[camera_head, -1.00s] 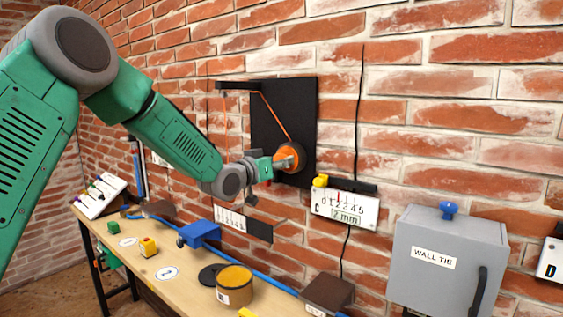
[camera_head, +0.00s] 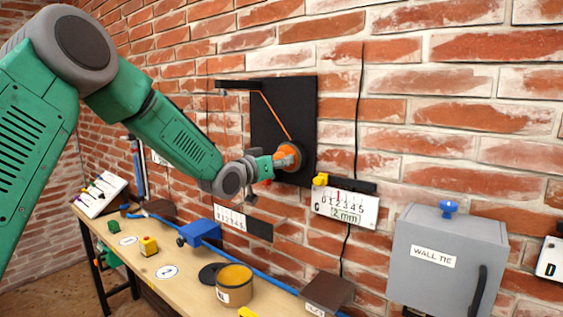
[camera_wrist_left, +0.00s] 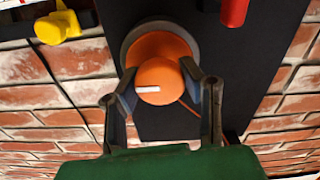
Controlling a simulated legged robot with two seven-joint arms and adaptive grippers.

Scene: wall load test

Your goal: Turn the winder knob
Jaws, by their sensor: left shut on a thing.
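The winder knob is orange on a dark round disc, mounted on a black wall panel (camera_head: 295,100). In the left wrist view the knob (camera_wrist_left: 160,82) bears a white mark, which lies about level. My left gripper (camera_head: 272,165) reaches the knob (camera_head: 289,155) from the left. In the wrist view its two dark fingers (camera_wrist_left: 162,95) stand on either side of the knob, shut on it. An orange cord (camera_head: 274,115) runs from the knob up to a black bracket (camera_head: 238,85). My right gripper does not show.
A gauge plate (camera_head: 345,206) with a yellow part (camera_head: 320,179) is right of the panel. A grey WALL TIE box (camera_head: 445,265) is farther right.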

